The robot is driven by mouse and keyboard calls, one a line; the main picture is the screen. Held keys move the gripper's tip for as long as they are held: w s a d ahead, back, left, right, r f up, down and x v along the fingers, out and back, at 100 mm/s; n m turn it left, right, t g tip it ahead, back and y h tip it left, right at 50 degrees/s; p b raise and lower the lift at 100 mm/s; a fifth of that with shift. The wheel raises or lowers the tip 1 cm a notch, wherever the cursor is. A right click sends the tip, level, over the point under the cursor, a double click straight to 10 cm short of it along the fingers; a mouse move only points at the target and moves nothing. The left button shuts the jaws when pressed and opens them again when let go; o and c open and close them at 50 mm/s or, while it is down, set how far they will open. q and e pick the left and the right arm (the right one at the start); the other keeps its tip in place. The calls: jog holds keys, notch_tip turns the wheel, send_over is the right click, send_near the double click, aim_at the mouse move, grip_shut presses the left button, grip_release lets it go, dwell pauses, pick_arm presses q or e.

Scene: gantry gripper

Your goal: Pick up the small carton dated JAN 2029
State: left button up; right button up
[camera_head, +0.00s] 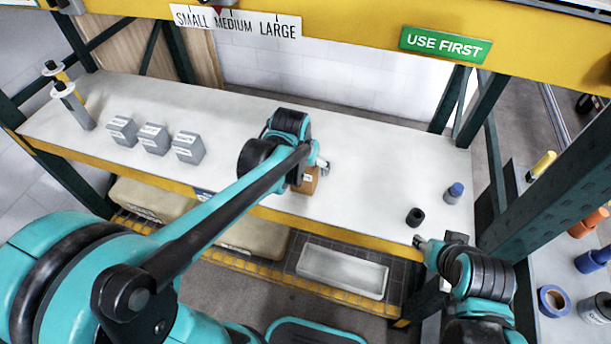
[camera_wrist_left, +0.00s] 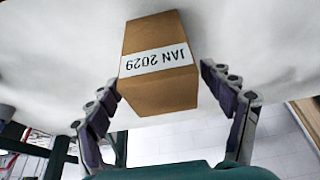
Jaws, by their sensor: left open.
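The small brown carton (camera_head: 308,182) stands on the white shelf top near its front edge, partly hidden by my left arm. In the left wrist view the carton (camera_wrist_left: 160,90) shows a white label reading JAN 2029, upside down in that picture. My left gripper (camera_wrist_left: 160,78) is open, with one finger on each side of the carton; I cannot tell whether either pad touches it. In the head view the left gripper (camera_head: 318,168) is mostly hidden behind its wrist. My right gripper (camera_head: 420,242) is at the shelf's front edge at right, small and unclear.
Three grey labelled boxes (camera_head: 153,138) stand at left on the shelf, near a grey post (camera_head: 72,105). A black cylinder (camera_head: 415,217) and a blue-topped container (camera_head: 454,192) stand at right. A green USE FIRST sign (camera_head: 445,44) hangs above. Shelf space right of the carton is clear.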

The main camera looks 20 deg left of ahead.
pick_arm(q)
jog(key=b+x, duration=0.1)
jog(key=x, duration=0.2)
jog(key=shift+a, duration=0.1)
jog(key=shift+r, duration=0.1)
jog(key=shift+c, duration=0.6)
jog(key=c, duration=1.4)
